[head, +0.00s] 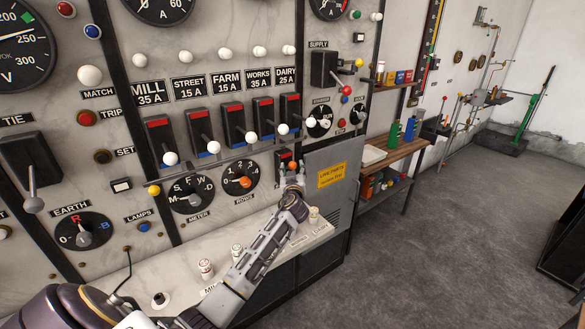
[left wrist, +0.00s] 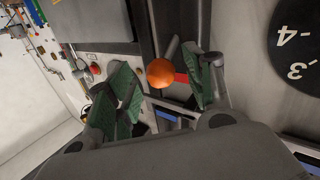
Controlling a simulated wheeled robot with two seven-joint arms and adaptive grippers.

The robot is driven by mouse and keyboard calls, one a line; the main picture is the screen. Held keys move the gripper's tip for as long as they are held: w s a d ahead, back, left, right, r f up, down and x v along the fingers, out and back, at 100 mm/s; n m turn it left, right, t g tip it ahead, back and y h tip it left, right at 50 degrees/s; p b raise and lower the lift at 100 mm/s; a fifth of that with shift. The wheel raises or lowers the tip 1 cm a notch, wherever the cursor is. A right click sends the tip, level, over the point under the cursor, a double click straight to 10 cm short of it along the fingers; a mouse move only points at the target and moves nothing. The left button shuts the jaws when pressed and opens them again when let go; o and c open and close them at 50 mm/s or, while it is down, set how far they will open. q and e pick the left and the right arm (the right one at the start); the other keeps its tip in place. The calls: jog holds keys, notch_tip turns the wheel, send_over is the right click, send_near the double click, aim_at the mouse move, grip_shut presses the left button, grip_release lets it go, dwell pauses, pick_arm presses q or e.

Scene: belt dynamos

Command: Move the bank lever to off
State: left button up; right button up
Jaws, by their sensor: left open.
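The lever with an orange knob (head: 292,165) sits low on the panel, right of the numbered rotary dial. I take it as the bank lever; its label is not readable. My left gripper (head: 291,180) is right in front of it in the head view. In the left wrist view the orange knob (left wrist: 161,73) shows between the two green-padded fingers of the open left gripper (left wrist: 160,88). I cannot tell whether a finger touches it. Red and blue marks show beside the knob. My right gripper is not in view.
Several white-knobbed feeder levers (head: 201,134) stand in a row up and left. The numbered dial (head: 239,181) is close on the left. A grey cabinet door with a yellow sign (head: 331,176) is close on the right. Labelled pegs (head: 205,268) stand on the ledge below.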

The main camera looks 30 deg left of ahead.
pick_arm(q)
jog(key=shift+x, duration=0.8)
jog(key=shift+c, duration=0.3)
grip_shut()
